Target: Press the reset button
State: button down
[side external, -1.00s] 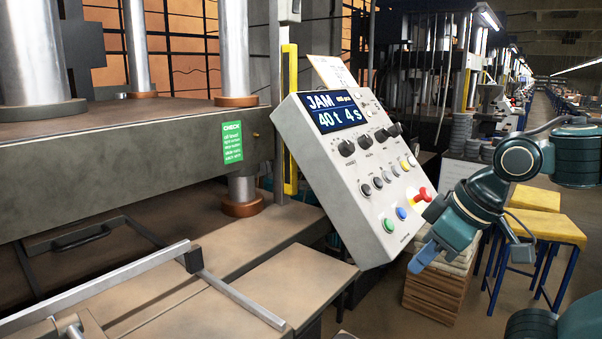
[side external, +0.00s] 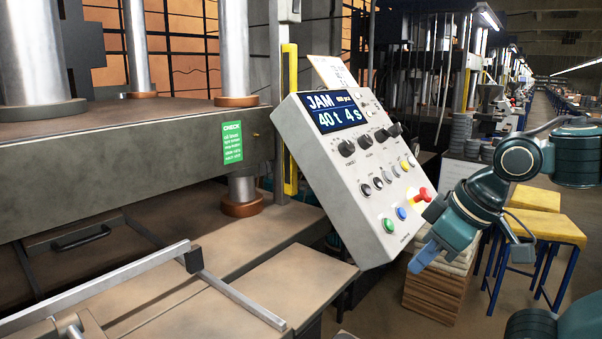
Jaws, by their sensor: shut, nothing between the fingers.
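A tilted white control panel (side external: 350,215) stands in the middle of the side view, its screen (side external: 336,112) reading "JAM" and "40 t 4 s". Its lower part carries a green button (side external: 388,225), a blue button (side external: 401,213) and a red mushroom button (side external: 424,195) on yellow. A yellow button (side external: 404,165) and pale buttons sit higher up. I cannot read which one is labelled reset. My gripper (side external: 424,257), with blue fingers, is shut and empty. It appears just right of and below the panel's lower right edge, apart from the green and blue buttons.
A press with metal columns and a dark beam (side external: 130,165) fills the left. A metal rail (side external: 110,285) crosses the bench in front. A pallet stack (side external: 437,285) and yellow-topped stools (side external: 545,226) stand at the right, beyond my arm.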

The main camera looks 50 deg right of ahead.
aim_at(402, 213)
dwell(0.3)
jog(key=d+r+m+g+h, duration=0.1)
jog(key=d+r+m+h, duration=0.1)
jog(key=d, duration=0.7)
jog(key=w+d+r+m+g+h, duration=0.1)
jog(key=d+r+m+g+h, duration=0.1)
jog(key=d, duration=0.7)
notch_tip(402, 213, up, 3)
jog(key=shift+d+f+g+h, duration=0.2)
jog(key=shift+g+h, duration=0.1)
jog(key=shift+h, duration=0.2)
jog(key=shift+w, duration=0.15)
jog(key=shift+w+f, duration=1.4)
jog(key=shift+w, duration=0.25)
jog(key=shift+w+f, duration=1.4)
jog(key=shift+w, duration=0.2)
